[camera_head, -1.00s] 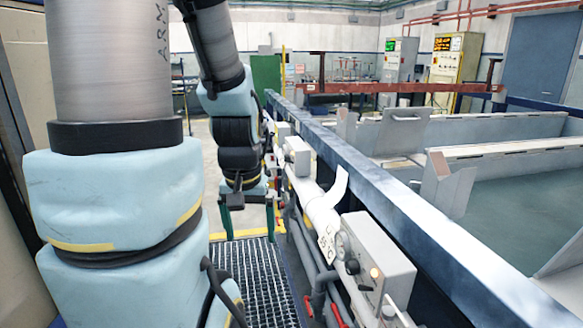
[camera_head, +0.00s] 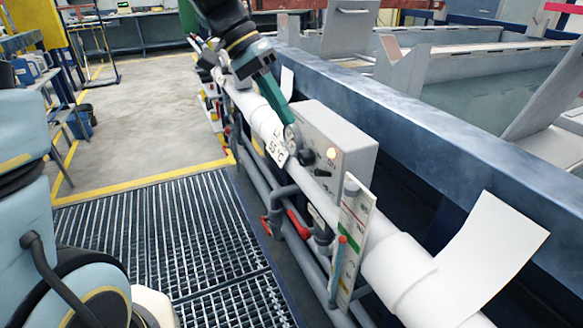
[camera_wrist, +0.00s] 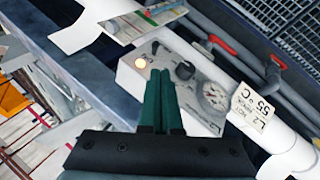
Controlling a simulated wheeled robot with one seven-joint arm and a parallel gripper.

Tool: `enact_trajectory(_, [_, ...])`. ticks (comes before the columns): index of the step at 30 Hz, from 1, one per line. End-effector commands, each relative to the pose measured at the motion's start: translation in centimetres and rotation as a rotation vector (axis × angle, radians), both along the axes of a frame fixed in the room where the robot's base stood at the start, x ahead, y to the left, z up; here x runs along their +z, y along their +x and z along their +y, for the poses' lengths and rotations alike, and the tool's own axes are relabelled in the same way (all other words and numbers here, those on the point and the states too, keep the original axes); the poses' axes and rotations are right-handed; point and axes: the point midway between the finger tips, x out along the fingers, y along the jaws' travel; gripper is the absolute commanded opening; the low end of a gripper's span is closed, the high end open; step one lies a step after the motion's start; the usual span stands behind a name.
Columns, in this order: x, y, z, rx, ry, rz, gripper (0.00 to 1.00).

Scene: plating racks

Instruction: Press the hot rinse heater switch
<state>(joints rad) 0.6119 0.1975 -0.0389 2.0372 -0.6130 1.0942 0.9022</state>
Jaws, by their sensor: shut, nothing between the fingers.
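A grey control box (camera_head: 345,135) sits beside the tank edge, above the pipes. Its front carries a lit orange round lamp or button (camera_head: 331,153) and a black knob (camera_head: 308,155). In the wrist view the box (camera_wrist: 195,115) also shows the lit round (camera_wrist: 140,62), the knob (camera_wrist: 185,71) and a dial (camera_wrist: 214,95). I cannot tell which of these is the switch. My gripper (camera_head: 289,124) has green fingers, shut and empty, in front of the box's face. In the wrist view its fingertips (camera_wrist: 160,73) appear between the lit round and the knob; contact cannot be told.
A white pipe (camera_head: 262,118) with a tag (camera_head: 277,150) reading 55 °C runs along the tank. Red-handled valves (camera_head: 298,224) and a panel (camera_head: 350,235) stand near the box. A curled white sheet (camera_head: 490,255) sticks out at right. The grating (camera_head: 160,240) is clear.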

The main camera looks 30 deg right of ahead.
Motion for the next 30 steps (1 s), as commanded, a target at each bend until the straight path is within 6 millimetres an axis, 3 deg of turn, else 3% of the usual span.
enact_trajectory(4, [0.1,-0.9,-1.4,-0.059,-0.039,0.012,0.00])
enact_trajectory(17, [-0.1,-1.1,-1.6,-0.062,-0.039,0.014,0.00])
enact_trajectory(30, [-6.0,-4.1,-4.2,-0.062,-0.036,0.016,0.00])
